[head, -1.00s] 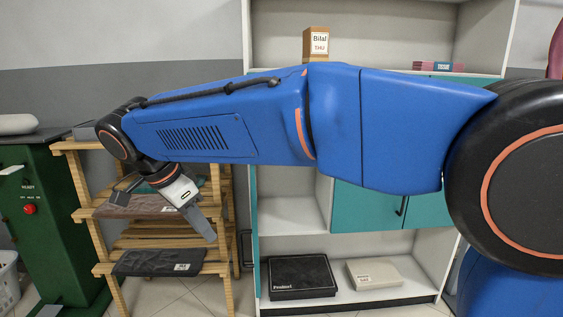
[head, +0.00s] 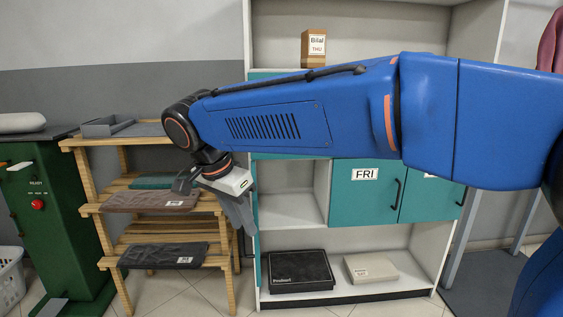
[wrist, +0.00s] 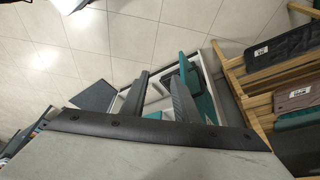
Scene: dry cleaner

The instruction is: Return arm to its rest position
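My blue arm (head: 270,122) stretches across the head view from the right edge toward the left. My gripper (head: 243,215) hangs at its far end, angled down, in front of the gap between the wooden rack and the white cabinet. In the wrist view the two dark fingers of my gripper (wrist: 158,88) stand apart with nothing between them. The gripper appears clear of the rack and cabinet. The arm hides part of the cabinet's middle.
A wooden rack (head: 97,215) with folded garments (head: 163,256) stands at left, beside a green machine (head: 60,235). The white cabinet (head: 250,60) has teal doors (head: 365,200), a small box (head: 314,48) above, and black (head: 300,272) and beige (head: 371,268) boxes below. Tiled floor (wrist: 110,35) lies open.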

